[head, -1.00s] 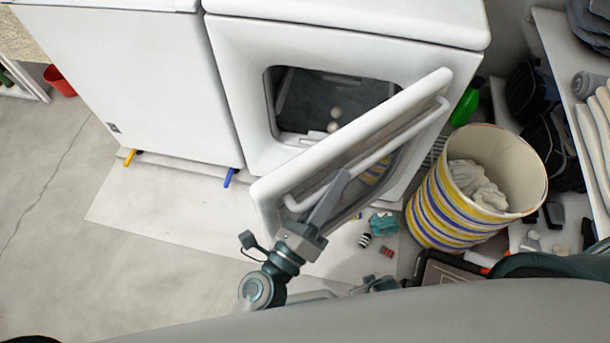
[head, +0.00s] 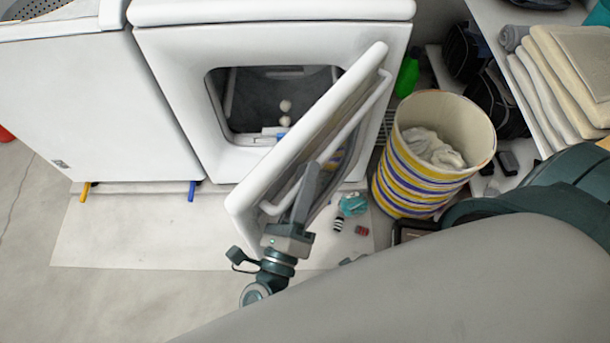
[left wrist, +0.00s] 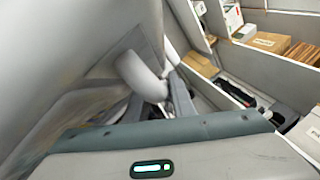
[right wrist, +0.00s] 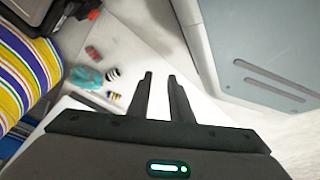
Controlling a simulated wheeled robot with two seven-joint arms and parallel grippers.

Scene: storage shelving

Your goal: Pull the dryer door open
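The white dryer (head: 165,60) stands at the top middle of the head view. Its door (head: 295,130) is swung well open toward me, showing the dark drum (head: 255,95).
A striped basket (head: 410,165) with white cloth stands right of the door. Small items, including a teal one (head: 352,204), lie on the floor near it. A shelf with folded towels (head: 550,80) is at the right. Open floor (head: 130,230) lies left of the door.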

